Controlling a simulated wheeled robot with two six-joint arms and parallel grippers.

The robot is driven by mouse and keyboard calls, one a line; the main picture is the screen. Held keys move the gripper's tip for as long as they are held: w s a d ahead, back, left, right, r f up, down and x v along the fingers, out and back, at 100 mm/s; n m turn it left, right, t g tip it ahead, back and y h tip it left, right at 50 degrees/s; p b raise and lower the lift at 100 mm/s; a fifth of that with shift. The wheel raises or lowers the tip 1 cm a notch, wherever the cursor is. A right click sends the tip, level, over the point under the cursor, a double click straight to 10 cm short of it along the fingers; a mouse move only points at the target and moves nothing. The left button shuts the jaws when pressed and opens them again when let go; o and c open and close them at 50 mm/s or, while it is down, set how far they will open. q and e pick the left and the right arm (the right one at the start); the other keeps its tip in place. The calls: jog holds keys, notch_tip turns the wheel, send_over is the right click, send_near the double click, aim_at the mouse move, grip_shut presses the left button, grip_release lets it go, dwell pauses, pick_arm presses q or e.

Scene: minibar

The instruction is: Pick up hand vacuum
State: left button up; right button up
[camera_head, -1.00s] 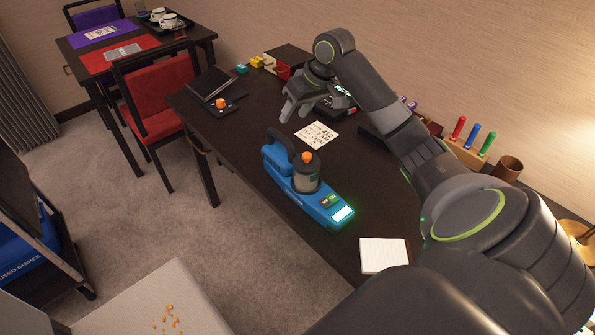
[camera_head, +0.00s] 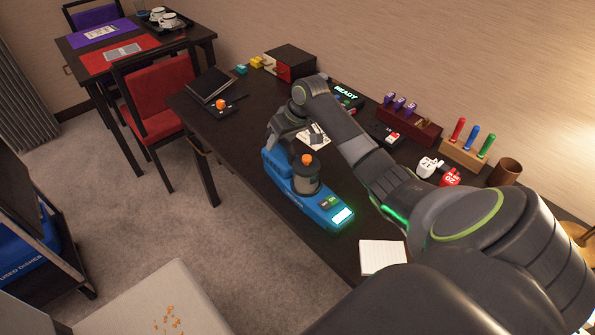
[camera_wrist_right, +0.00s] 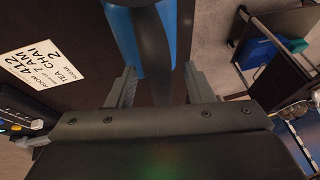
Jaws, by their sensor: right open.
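The hand vacuum (camera_head: 316,204) is blue, with a dark handle, a clear grey canister and an orange knob. It lies on the dark desk, near its front edge. My right gripper (camera_head: 295,137) is open above the far, handle end of the vacuum. In the right wrist view, the dark handle and blue body of the vacuum (camera_wrist_right: 126,38) show between and ahead of the two spread fingers of the gripper (camera_wrist_right: 160,72). I cannot tell whether a finger touches the handle. My left gripper is out of view.
A printed note card (camera_wrist_right: 42,60) lies beside the vacuum, partly hidden by my arm in the head view. A white notepad (camera_head: 382,257) lies at the near end. A black folder (camera_head: 212,86), a red-fronted box (camera_head: 290,62) and a rack of coloured sticks (camera_head: 468,150) stand farther off.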

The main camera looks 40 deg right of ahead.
grip_shut()
jog(key=shift+r, duration=0.15)
dwell(1.2)
